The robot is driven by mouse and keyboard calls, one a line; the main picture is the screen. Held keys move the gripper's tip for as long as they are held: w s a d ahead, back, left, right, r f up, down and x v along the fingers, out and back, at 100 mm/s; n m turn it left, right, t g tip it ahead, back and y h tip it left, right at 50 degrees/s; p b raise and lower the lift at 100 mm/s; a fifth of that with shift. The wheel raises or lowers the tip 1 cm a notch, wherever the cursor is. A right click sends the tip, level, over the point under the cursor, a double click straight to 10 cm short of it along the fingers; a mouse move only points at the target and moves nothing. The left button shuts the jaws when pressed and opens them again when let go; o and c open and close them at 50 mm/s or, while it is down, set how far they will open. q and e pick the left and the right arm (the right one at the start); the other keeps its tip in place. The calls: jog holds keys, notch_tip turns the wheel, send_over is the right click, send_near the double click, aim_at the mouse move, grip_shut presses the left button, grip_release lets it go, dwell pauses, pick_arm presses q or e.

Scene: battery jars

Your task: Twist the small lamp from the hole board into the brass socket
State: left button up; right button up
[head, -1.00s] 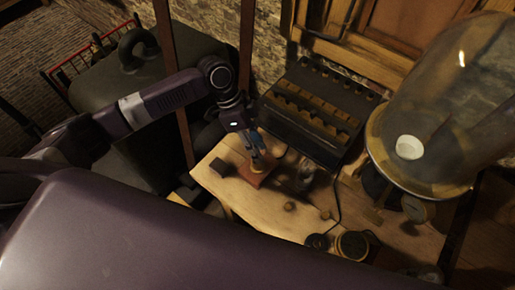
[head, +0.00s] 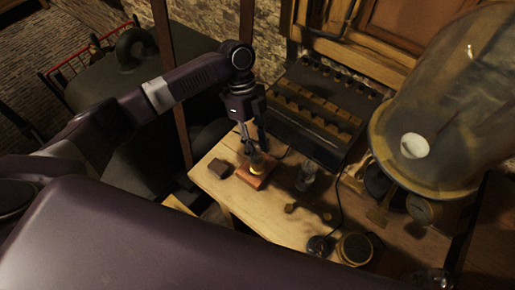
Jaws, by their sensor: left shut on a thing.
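My left gripper (head: 253,150) reaches down to a small orange-brown wooden base (head: 254,182) on the workbench. Its fingers are closed around the small lamp (head: 256,163), which is mostly hidden between them, right above the base. The brass socket is hidden or too small to make out under the fingers. A small dark block (head: 221,168) lies just left of the base; I cannot tell whether it is the hole board. My right gripper is not in view.
A black rack (head: 313,112) is behind, a large glass dome (head: 440,110) at the right. Round dark pieces (head: 355,248) and a cable lie on the bench (head: 270,218). The bench's front left is clear.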

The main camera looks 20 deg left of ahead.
pick_arm(q)
jog(key=shift+f, duration=0.1)
jog(key=m+g+y+b, duration=0.1)
jog(key=m, duration=0.2)
jog(key=shift+f+m+b, duration=0.1)
jog(key=shift+m+b, duration=0.25)
jog(key=shift+m, duration=0.05)
jog(key=shift+m+y, duration=0.5)
jog(key=shift+m, duration=0.4)
jog(key=o, duration=1.1)
jog(key=shift+r, duration=0.2)
jog(key=v, duration=1.2)
jog(key=shift+w+f, duration=0.1)
jog(key=shift+w, duration=0.1)
